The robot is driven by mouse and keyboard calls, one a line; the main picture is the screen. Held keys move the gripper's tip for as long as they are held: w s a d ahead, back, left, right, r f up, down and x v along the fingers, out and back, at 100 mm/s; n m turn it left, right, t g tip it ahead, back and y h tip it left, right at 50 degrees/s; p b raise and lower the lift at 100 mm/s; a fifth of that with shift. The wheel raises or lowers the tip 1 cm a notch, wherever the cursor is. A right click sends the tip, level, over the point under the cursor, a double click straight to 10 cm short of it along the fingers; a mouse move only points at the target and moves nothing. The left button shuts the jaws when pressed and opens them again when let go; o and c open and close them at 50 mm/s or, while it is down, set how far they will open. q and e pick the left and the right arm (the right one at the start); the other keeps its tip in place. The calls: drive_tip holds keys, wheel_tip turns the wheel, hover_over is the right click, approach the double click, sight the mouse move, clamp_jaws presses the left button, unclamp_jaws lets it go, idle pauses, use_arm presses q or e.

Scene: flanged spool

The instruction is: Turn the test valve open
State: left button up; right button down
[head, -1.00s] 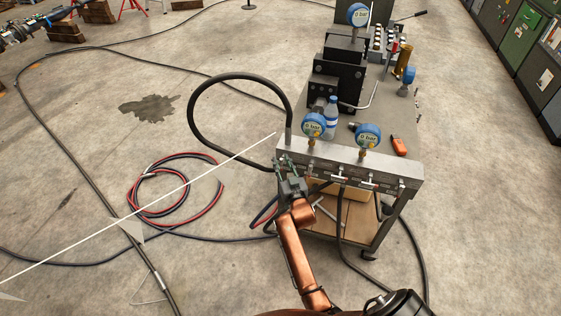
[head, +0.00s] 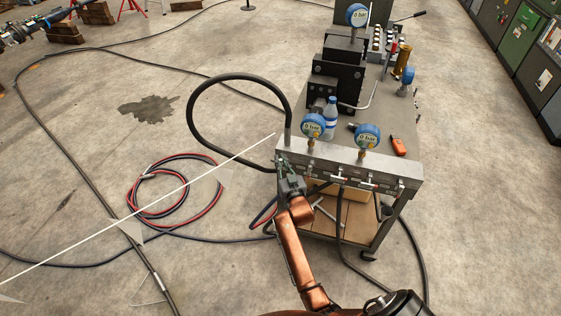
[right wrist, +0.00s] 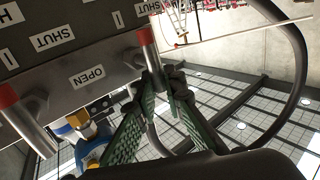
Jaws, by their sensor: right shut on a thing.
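The test valve belongs to the grey manifold (head: 345,168) along the front of the test cart. My right gripper (head: 288,168) is at the manifold's left end in the head view, and its fingers hide most of the valve there. In the right wrist view, the green-padded fingers (right wrist: 165,84) are closed around the lower end of a silver valve handle (right wrist: 149,52) with a red band. An OPEN label (right wrist: 88,77) and a SHUT label (right wrist: 52,37) show on the panel beside it.
Two blue gauges, left (head: 312,125) and right (head: 367,136), stand on the manifold and appear to read 0 bar. A black hose (head: 190,115) loops left of the cart. A red and black hose coil (head: 140,205) lies on the floor. More valve handles are to the right.

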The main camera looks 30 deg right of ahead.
drive_tip(key=shift+a+r+n+p, duration=0.15)
drive_tip(key=shift+n+p, duration=0.25)
drive_tip(key=shift+p, duration=0.45)
drive_tip(key=shift+w+a+f+n+g+h+p, duration=0.3)
drive_tip(key=shift+f+n+g+h+p, duration=0.25)
drive_tip(key=shift+n+g+p, duration=1.2)
drive_tip(key=shift+w+a+f+n+g+h+p, duration=0.15)
drive_tip(key=shift+w+f+n+g+h+p, duration=0.3)
drive_tip(key=shift+n+g+p, duration=1.4)
drive_tip(key=shift+w+a+f+n+g+h+p, duration=0.25)
drive_tip(key=shift+f+n+g+h+p, duration=0.4)
drive_tip(key=shift+n+g+p, duration=1.1)
drive_tip(key=shift+t, duration=0.25)
drive_tip(key=c, duration=2.1)
unclamp_jaws()
drive_tip(key=shift+o, duration=0.4)
